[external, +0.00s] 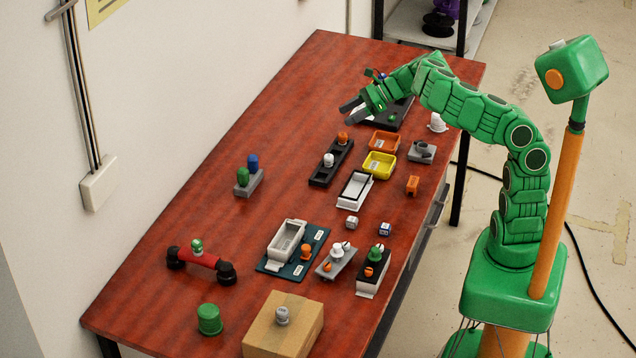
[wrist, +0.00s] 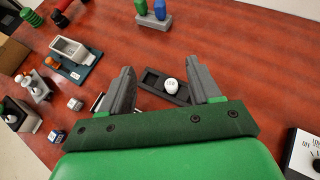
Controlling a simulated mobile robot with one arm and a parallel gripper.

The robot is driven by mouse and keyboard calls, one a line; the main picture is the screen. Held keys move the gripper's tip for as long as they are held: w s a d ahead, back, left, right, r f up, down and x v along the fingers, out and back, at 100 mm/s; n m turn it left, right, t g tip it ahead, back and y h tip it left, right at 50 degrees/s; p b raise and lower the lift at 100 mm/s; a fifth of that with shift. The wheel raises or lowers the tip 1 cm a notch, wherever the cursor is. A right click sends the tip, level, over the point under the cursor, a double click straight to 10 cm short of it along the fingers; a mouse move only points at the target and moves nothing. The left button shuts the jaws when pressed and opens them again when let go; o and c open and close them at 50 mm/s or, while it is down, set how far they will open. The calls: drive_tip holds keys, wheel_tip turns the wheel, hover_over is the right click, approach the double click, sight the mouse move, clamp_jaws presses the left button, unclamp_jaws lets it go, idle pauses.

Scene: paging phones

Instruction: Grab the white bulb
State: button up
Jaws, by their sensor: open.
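The orange bulb is not visible there. My gripper (external: 351,107) is open and empty, above the table and behind the tray in the external view; its two grey fingers (wrist: 168,78) are spread wide. The fingers and palm hide part of the table.
A grey block with green and blue pegs (external: 249,183) stands to the left. Bare table lies between.

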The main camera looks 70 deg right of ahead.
drive_tip(key=s+d, duration=0.1)
approach(329, 162)
drive_tip(key=shift+w+d+f, duration=0.3)
drive_tip(key=shift+w+d, duration=0.05)
drive_tip(key=shift+d, duration=0.05)
drive_tip(key=shift+x, duration=3.9)
drive_tip(key=shift+w+d+r, duration=0.2)
drive_tip(key=c, duration=1.1)
